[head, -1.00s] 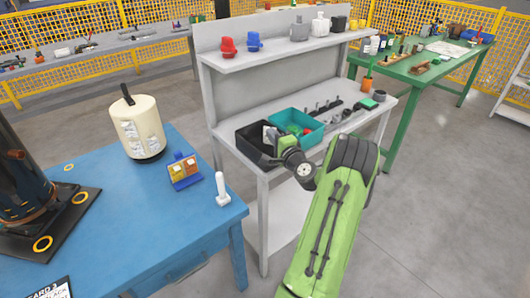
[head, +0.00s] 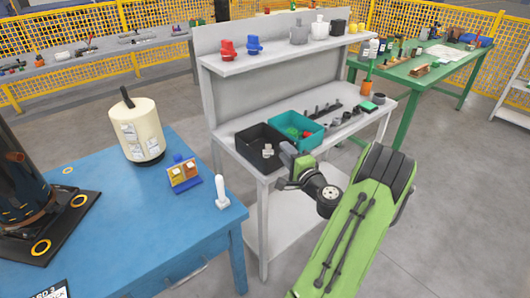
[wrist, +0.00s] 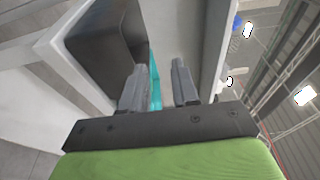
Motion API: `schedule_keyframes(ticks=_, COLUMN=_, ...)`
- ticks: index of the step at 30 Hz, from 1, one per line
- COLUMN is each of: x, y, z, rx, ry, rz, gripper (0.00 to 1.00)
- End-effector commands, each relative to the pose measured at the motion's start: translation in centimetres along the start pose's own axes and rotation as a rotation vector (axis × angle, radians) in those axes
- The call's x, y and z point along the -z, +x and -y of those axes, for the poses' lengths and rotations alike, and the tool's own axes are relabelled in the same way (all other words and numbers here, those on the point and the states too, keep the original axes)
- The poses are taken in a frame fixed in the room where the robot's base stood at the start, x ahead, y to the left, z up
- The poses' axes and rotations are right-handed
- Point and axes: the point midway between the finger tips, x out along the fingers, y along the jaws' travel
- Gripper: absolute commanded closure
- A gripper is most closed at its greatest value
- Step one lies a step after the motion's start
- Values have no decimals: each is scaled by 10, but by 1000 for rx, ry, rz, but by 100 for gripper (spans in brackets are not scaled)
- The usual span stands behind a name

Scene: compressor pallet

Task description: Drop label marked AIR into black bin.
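The black bin (head: 262,137) stands on the grey workbench, left of the teal bin. A small pale piece (head: 268,150) shows inside it; its lettering is too small to read, so I cannot tell whether it is the AIR label. In the wrist view the black bin (wrist: 105,32) is at the upper left, beyond the fingers. My gripper (wrist: 159,82) is open with nothing between its fingers. In the head view my gripper (head: 287,152) is just right of the black bin, near the bench's front edge.
The teal bin (head: 308,142) holds red and green items. Dark parts lie farther right on the bench. A cream tank (head: 136,130) with several white labels stands on the blue table (head: 120,235). A shelf (head: 290,50) overhangs the bench's back.

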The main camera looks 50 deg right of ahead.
Motion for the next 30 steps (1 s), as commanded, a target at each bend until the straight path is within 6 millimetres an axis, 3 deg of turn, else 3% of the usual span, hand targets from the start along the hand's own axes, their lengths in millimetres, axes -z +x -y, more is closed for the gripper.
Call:
schedule_keyframes(ticks=3, x=2, y=-33, z=-2, rx=-1, ry=5, rz=-8, gripper=70)
schedule_keyframes(ticks=9, x=1, y=-63, z=0, rx=1, ry=0, rz=-3, gripper=70)
schedule_keyframes(ticks=28, x=-1, y=-66, z=0, rx=0, ry=-1, rz=2, gripper=70)
schedule_keyframes(ticks=30, x=-10, y=-62, z=2, rx=-9, ry=-20, rz=32, gripper=70)
